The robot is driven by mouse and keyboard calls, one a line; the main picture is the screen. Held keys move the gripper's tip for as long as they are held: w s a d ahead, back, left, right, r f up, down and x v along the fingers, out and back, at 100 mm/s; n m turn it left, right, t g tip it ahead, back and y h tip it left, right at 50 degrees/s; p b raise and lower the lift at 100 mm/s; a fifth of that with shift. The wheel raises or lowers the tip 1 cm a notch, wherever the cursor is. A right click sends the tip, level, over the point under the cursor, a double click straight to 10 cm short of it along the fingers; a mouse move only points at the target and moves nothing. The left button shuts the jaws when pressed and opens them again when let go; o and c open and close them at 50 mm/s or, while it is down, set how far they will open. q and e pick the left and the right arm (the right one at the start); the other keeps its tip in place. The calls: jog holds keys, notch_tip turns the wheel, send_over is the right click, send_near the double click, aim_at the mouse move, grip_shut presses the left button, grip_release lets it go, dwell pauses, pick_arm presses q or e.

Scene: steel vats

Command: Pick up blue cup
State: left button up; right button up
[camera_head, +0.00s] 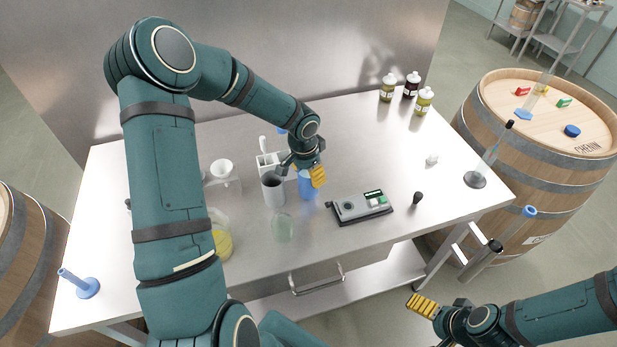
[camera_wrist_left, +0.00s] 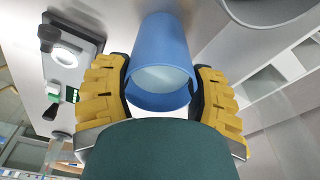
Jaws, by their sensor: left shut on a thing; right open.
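The blue cup (camera_head: 307,186) stands near the middle of the steel table, beside a grey cup (camera_head: 273,190). My left gripper (camera_head: 316,177) reaches down to it from the left and is shut on it. In the left wrist view the yellow fingers of my left gripper (camera_wrist_left: 160,95) press on both sides of the blue cup (camera_wrist_left: 160,50), and its open rim faces the camera. The frames do not clearly show whether the cup is off the table. My right gripper (camera_head: 430,318) is open and empty, low at the right in front of the table.
A grey device (camera_head: 360,207) lies right of the cup, and it also shows in the left wrist view (camera_wrist_left: 68,55). A clear glass (camera_head: 282,227) stands in front. A white holder (camera_head: 268,163) is behind. Bottles (camera_head: 388,88) stand at the back right.

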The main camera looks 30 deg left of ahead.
pick_arm(q)
jog(key=shift+r, duration=0.2)
notch_tip(320, 180, up, 10)
jog(key=shift+f+p, duration=0.25)
jog(key=shift+p, duration=0.05)
dwell(0.7)
jog(key=shift+r, duration=0.15)
dwell(1.0)
